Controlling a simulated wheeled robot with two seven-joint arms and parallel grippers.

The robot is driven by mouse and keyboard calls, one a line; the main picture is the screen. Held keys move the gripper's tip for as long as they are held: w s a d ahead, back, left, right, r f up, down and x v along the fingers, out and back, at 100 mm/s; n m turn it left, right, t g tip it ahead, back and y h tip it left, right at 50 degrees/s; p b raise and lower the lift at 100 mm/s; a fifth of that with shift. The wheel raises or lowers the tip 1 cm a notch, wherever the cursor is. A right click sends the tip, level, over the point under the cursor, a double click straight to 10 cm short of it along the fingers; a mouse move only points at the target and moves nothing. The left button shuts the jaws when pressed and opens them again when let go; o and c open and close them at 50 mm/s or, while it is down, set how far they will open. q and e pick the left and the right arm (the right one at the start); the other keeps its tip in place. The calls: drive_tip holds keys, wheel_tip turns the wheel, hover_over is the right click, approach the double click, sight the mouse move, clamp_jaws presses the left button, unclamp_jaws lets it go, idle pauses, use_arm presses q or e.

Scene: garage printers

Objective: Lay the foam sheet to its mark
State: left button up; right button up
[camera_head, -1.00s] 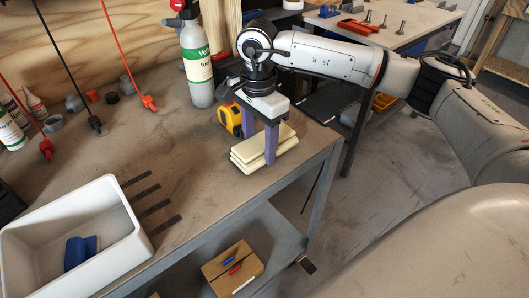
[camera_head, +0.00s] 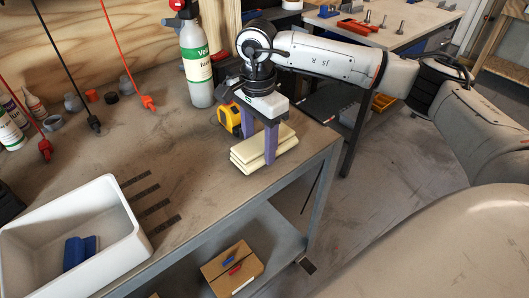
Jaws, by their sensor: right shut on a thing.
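A stack of cream foam sheets (camera_head: 251,161) lies near the right end of the workbench. My right gripper (camera_head: 264,146) points down over the stack, with its two purple fingers on either side of the top sheet. It is shut on the top foam sheet (camera_head: 284,136), which still rests on or just above the sheets below; I cannot tell which. Several dark strips (camera_head: 152,207) mark the bench top beside the white bin. My left gripper is not in view.
A white bin (camera_head: 118,252) holding a blue object (camera_head: 79,252) stands at the front left. A yellow tape measure (camera_head: 230,117) and a green-labelled bottle (camera_head: 195,65) stand behind the stack. Cables hang over the bench. The bench middle is clear.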

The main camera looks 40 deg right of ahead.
sight(259, 143)
drive_tip(key=shift+f, duration=0.25)
drive_tip(key=o, duration=1.1)
wheel_tip(259, 143, up, 10)
drive_tip(key=shift+r, duration=0.2)
